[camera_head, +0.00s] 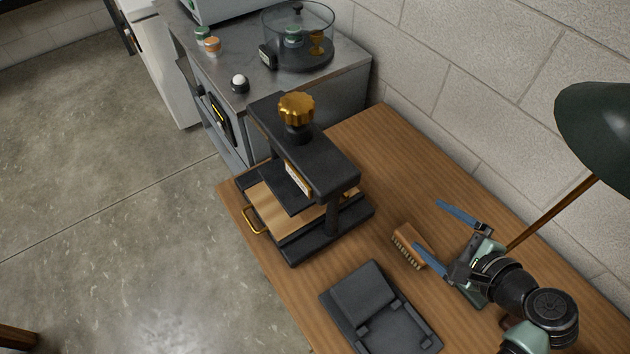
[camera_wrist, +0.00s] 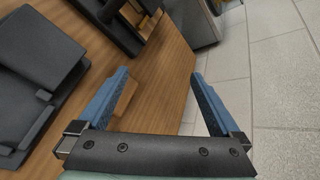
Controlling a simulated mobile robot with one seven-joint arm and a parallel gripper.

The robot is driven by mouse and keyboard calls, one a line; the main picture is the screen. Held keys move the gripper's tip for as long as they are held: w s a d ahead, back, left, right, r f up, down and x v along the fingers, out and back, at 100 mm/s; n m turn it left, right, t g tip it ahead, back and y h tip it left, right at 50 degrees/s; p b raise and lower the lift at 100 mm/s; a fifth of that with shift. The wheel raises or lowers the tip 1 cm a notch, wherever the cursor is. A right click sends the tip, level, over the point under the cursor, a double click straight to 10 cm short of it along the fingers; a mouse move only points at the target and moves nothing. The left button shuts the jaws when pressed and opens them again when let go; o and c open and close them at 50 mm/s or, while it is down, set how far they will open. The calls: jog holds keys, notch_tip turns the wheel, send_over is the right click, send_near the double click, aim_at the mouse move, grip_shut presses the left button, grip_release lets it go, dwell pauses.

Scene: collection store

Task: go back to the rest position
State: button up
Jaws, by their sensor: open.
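My gripper (camera_head: 427,225) is over the right part of the wooden table (camera_head: 385,150), its two blue fingers spread apart with nothing between them. In the wrist view my gripper (camera_wrist: 160,73) also shows both blue fingers wide apart. A small wooden brush (camera_head: 406,236) with pale bristles lies on the table close by one fingertip. In the wrist view the brush (camera_wrist: 127,98) is partly hidden behind the left finger. I cannot tell whether the finger touches it.
A black press (camera_head: 330,165) with a gold knob stands left of my gripper. A dark hinged stand (camera_head: 365,292) lies in front. A grey cabinet (camera_head: 345,85) carries a glass container (camera_head: 300,60).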

jog(key=s+a+f+m+t+y, duration=0.1)
jog(key=s+f+m+y, duration=0.15)
jog(key=s+m, duration=0.2)
jog(key=s+a+f+m+y, duration=0.2)
jog(key=s+f+m, duration=0.1)
jog(key=s, duration=0.3)
jog(key=shift+m, duration=0.25)
jog(key=b+x, duration=0.3)
jog(key=x, duration=0.6)
jog(key=shift+w+d+f, duration=0.15)
jog(key=shift+f, duration=0.05)
jog(key=shift+w+a+b, duration=0.25)
jog(key=shift+w+b, duration=0.05)
jog(key=shift+w, duration=0.05)
jog(key=shift+r, duration=0.1)
